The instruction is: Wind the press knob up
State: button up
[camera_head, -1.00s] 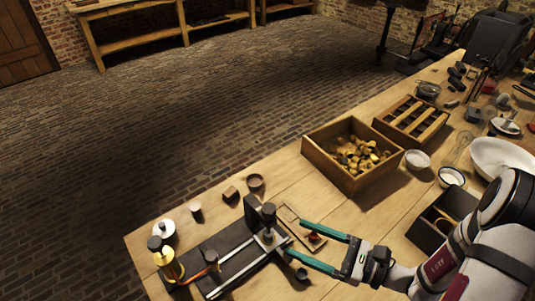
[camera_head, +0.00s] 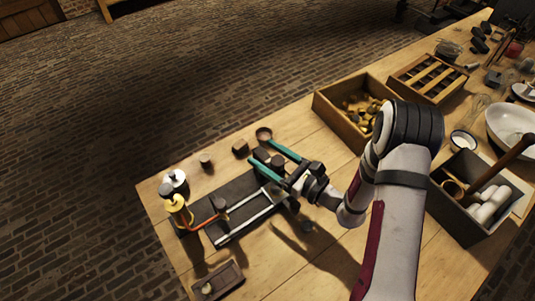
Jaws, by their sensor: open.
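The press stands on a dark base (camera_head: 240,186) with two pale rails at the near left part of the bench. Its dark round knob (camera_head: 277,161) stands beside a dark upright block (camera_head: 261,154). My gripper (camera_head: 263,151) has two teal fingers, spread apart. They reach in from the right, one on the near side and one on the far side of the knob, which shows between them. I cannot tell whether either finger touches it. The lower part of the press is hidden behind the near finger and my gripper's body.
A brass-coloured coil (camera_head: 178,207) with an orange lead stands at the base's left end. A wooden box of brass pieces (camera_head: 333,112) is beyond my arm. A small tray (camera_head: 217,281) lies at the front edge.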

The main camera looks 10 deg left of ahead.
aim_at(271, 165)
grip_shut()
dwell(0.3)
jog(key=s+n+g, duration=0.1)
jog(key=n+g, duration=0.2)
jog(key=g, duration=0.2)
jog(key=n+g, duration=0.4)
jog(key=g, duration=0.1)
jog(key=s+n+g+y, duration=0.1)
jog(key=n+g, duration=0.2)
jog(key=g, duration=0.3)
jog(key=shift+s+a+n, duration=0.1)
jog(key=shift+s+n, duration=0.25)
jog(key=shift+n, duration=0.05)
jog(key=shift+s+d+n+g+h, duration=0.1)
jog(key=shift+s+n+g+h, duration=0.1)
jog(key=shift+n+g+h, duration=0.65)
jog(key=shift+s+d+n+g+h, duration=0.2)
jog(key=shift+n+g, duration=0.45)
jog(key=shift+g, duration=0.6)
jog(key=shift+a+g+h, duration=0.1)
jog(key=shift+g+h, duration=0.15)
jog(key=shift+g, duration=0.05)
